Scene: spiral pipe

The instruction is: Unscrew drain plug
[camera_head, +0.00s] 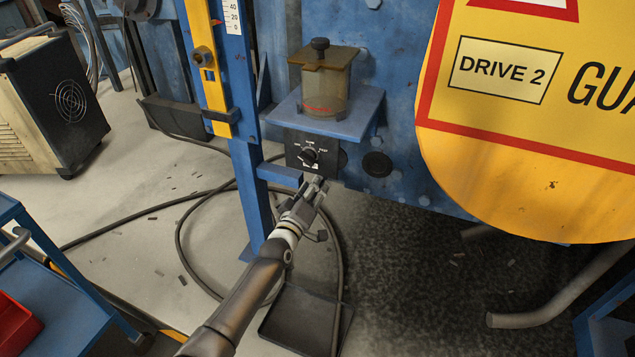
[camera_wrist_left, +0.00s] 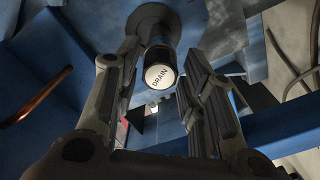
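In the left wrist view, the drain plug (camera_wrist_left: 160,76) is a dark cylinder with a white end face marked DRAIN. It sticks out from a round dark fitting (camera_wrist_left: 152,18). My left gripper (camera_wrist_left: 158,70) has its fingers spread, one on each side of the plug; whether they touch it is not clear. In the head view, my left gripper (camera_head: 318,185) is just below the black dial panel (camera_head: 311,155) under the blue shelf. The plug is not distinguishable in the head view. My right gripper is not in view.
A sight-glass pot (camera_head: 325,88) stands on the blue shelf (camera_head: 358,112). A blue post (camera_head: 245,190) is left of my gripper. A flat black tray (camera_head: 298,322) lies on the floor below, near a looped cable (camera_head: 181,245). A yellow guard (camera_head: 510,190) hangs at the right.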

